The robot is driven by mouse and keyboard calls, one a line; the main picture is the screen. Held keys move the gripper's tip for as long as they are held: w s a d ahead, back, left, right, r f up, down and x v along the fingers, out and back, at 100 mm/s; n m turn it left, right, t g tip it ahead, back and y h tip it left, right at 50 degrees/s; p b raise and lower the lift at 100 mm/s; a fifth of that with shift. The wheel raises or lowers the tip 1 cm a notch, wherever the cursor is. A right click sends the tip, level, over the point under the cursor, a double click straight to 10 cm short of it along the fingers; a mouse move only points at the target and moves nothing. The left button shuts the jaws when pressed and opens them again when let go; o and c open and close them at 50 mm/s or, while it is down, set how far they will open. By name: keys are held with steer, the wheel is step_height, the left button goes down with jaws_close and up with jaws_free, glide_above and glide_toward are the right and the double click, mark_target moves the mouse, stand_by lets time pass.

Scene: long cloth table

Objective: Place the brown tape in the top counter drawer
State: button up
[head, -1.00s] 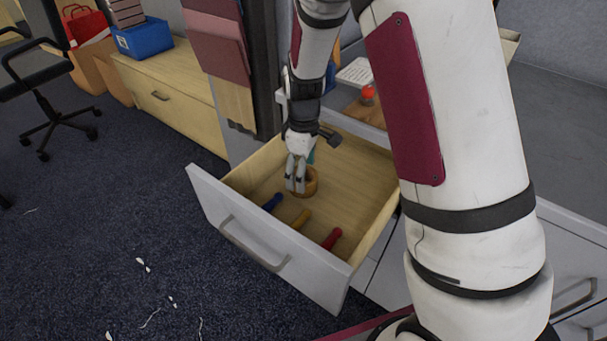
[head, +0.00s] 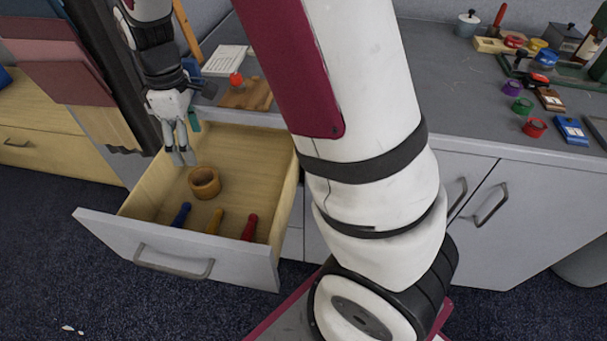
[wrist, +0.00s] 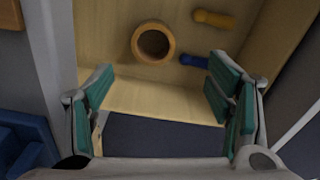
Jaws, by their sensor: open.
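The brown tape (head: 205,182) is a round ring lying in the open top counter drawer (head: 150,198), towards its back. In the wrist view the tape (wrist: 153,43) lies beyond the fingertips, with nothing between the fingers. My gripper (head: 182,158) is above the drawer, up and left of the tape and apart from it. In the wrist view my gripper (wrist: 160,92) has its two green-padded fingers spread wide and empty.
Blue (head: 181,214), yellow (head: 214,221) and red (head: 250,227) handle-like items lie in the drawer in front of the tape. A wooden board with a red knob (head: 246,93) sits on the counter (head: 440,90) above. Several coloured rolls and tools stand at the counter's right.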

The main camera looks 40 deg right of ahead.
steer(key=s+d+r+m, duration=0.1)
steer(key=s+r+m, duration=0.3)
steer(key=s+r, duration=0.9)
steer(key=s+d+m, duration=0.1)
steer(key=s+m, duration=0.4)
steer(key=s, duration=1.6)
steer(key=shift+d+r+m+t, duration=0.25)
steer(key=shift+r+m+t, duration=0.05)
steer(key=shift+r+m, duration=0.1)
steer(key=shift+w, duration=0.1)
step_height(320, 180, up, 23)
steer(key=t+p, duration=0.3)
steer(key=p, duration=1.8)
steer(key=shift+r+t+p, duration=0.15)
steer(key=shift+t+p, duration=0.15)
steer(key=shift+p, duration=0.05)
